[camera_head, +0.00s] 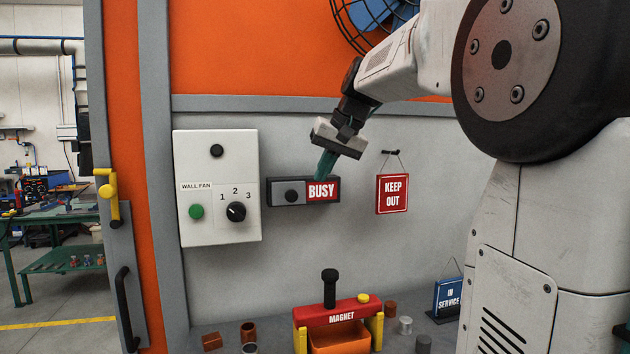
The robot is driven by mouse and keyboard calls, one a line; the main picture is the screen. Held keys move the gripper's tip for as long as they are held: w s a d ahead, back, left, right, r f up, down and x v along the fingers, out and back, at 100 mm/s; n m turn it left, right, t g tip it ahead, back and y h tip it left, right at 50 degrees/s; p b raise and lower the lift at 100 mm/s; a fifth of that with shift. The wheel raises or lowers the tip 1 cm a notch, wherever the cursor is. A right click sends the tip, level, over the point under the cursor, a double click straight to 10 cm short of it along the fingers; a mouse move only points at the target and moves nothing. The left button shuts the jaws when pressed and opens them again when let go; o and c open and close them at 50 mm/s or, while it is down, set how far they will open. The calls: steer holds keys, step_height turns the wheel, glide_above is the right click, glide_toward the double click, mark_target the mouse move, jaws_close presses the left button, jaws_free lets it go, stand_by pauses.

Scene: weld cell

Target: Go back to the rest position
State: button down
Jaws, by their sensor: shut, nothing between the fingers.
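My gripper (325,164) is in front of the grey back wall, at the upper edge of the busy sign (322,191). Its dark green fingers are together and hold nothing. The busy sign is a dark box with a red "BUSY" panel on its right and a grey part with a black knob on its left. The fingertips overlap the top of the sign in the picture; I cannot tell whether they touch it. My white arm reaches in from the right.
A wall fan control box (217,165) hangs left of the sign, and a keep out sign (392,195) hangs to the right. A red magnet (338,312) with a black handle stands below. Small metal parts and an in service sign (447,298) are near it. A fan (375,12) is above.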

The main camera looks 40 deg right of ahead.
steer(key=v, duration=0.9)
steer(key=shift+a, duration=0.1)
steer(key=s+a+f+g, duration=0.2)
steer(key=s+f, duration=0.1)
steer(key=f, duration=0.7)
steer(key=s+a+f+n+g+h, duration=0.1)
steer(key=s+a+f+n, duration=0.4)
steer(key=s+a+f, duration=1.3)
step_height(320, 180, down, 3)
steer(key=s+g, duration=0.1)
steer(key=s, duration=0.1)
steer(key=shift+s+h, duration=0.3)
steer(key=shift+s, duration=0.05)
steer(key=shift+a, duration=0.1)
